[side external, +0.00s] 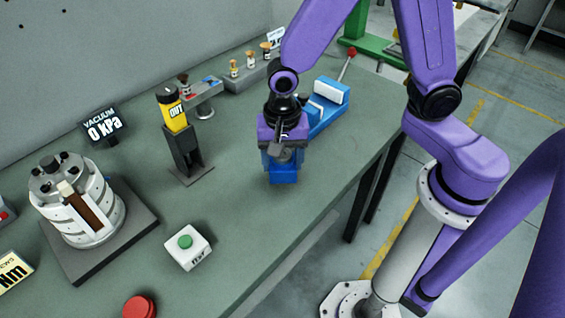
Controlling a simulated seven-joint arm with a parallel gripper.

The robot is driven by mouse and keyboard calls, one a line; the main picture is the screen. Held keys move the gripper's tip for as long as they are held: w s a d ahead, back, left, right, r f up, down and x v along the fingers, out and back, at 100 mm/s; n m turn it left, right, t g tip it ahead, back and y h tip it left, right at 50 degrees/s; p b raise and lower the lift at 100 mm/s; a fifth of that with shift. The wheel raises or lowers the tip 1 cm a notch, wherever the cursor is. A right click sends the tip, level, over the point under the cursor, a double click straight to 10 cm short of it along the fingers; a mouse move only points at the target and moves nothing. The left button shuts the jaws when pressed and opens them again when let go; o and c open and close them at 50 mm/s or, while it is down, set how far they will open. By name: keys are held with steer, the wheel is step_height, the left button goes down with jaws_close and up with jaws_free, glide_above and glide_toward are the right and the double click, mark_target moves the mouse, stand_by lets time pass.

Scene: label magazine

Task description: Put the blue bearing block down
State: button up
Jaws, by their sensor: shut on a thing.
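My gripper (284,155) points down over the right part of the green bench, near its front edge. It is shut on the blue bearing block (284,175), whose lower part shows below the jaws. The jaws and wrist hide the block's upper part. I cannot tell whether the block's underside touches the bench top (235,215).
A blue and white vise-like fixture (328,101) stands close behind my gripper on the right. A dark stand with a yellow OUT label (174,112) is to the left. A green button box (187,247) and a silver cylindrical unit (78,205) stand further left. Bare bench lies between.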

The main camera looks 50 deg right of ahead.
steer(key=shift+f, duration=0.85)
steer(key=shift+f, duration=0.1)
steer(key=o, duration=1.4)
step_height(320, 180, up, 12)
steer(key=shift+r, duration=0.15)
steer(key=shift+s+d+r+n, duration=0.1)
steer(key=shift+s+d+n, duration=1.7)
steer(key=shift+s+n, duration=1.3)
steer(key=shift+s+d+f+n, duration=0.1)
steer(key=shift+s+d+n, duration=1.85)
steer(key=shift+n, duration=2.15)
steer(key=shift+s+d+r+n, duration=0.1)
steer(key=shift+s+d+n, duration=1.5)
steer(key=shift+s+n, duration=1.6)
